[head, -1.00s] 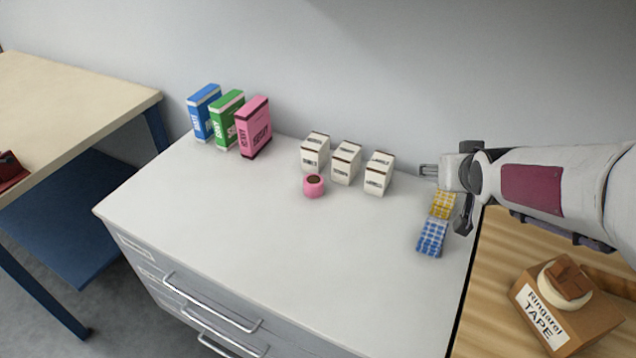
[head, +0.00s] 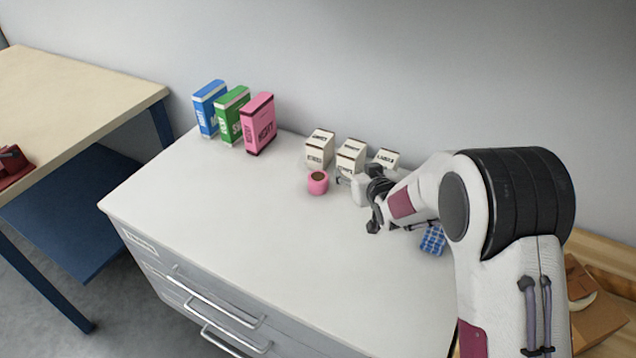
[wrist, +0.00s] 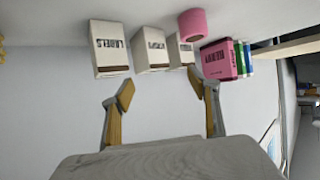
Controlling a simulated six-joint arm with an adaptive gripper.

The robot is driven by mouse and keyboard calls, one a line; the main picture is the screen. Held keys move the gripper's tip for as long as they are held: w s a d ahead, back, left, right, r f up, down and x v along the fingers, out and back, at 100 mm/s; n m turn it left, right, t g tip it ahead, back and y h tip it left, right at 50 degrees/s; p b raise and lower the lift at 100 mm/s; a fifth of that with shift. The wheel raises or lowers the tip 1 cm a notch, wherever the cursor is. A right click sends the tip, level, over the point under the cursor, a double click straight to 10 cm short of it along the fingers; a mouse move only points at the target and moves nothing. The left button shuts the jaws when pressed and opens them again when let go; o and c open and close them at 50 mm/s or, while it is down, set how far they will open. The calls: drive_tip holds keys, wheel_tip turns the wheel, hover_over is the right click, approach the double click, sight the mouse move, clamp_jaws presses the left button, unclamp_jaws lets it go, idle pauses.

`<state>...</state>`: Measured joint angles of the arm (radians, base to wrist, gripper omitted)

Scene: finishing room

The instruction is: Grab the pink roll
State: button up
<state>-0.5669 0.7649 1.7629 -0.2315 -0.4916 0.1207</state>
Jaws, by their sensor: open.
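The pink roll (head: 317,184) stands on the white cabinet top, in front of the left white box. In the wrist view the pink roll (wrist: 193,24) is near the top edge, beyond the right fingertip. My gripper (head: 346,180) is just to the right of the roll, with its fingers toward it. In the wrist view my gripper (wrist: 160,88) has its two fingers spread wide, with nothing between them.
Three white boxes (head: 320,150) stand right behind the roll; my arm partly covers the right one. Pink (head: 259,125), green (head: 232,116) and blue (head: 209,108) boxes stand back left. A blue checked pack (head: 432,239) lies at right. The front cabinet top is clear.

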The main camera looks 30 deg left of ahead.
drive_tip(key=n+y, duration=0.1)
drive_tip(key=y, duration=0.1)
approach(318, 179)
drive_tip(key=w+a, duration=0.1)
drive_tip(key=w+a+f, duration=0.1)
drive_tip(key=shift+w+f+g, duration=0.3)
drive_tip(key=shift+w, duration=0.1)
drive_tip(key=shift+w+a, duration=0.1)
drive_tip(key=shift+x, duration=1.2)
drive_tip(key=shift+x, duration=2.6)
drive_tip(key=shift+f, duration=0.1)
drive_tip(key=c, duration=1.2)
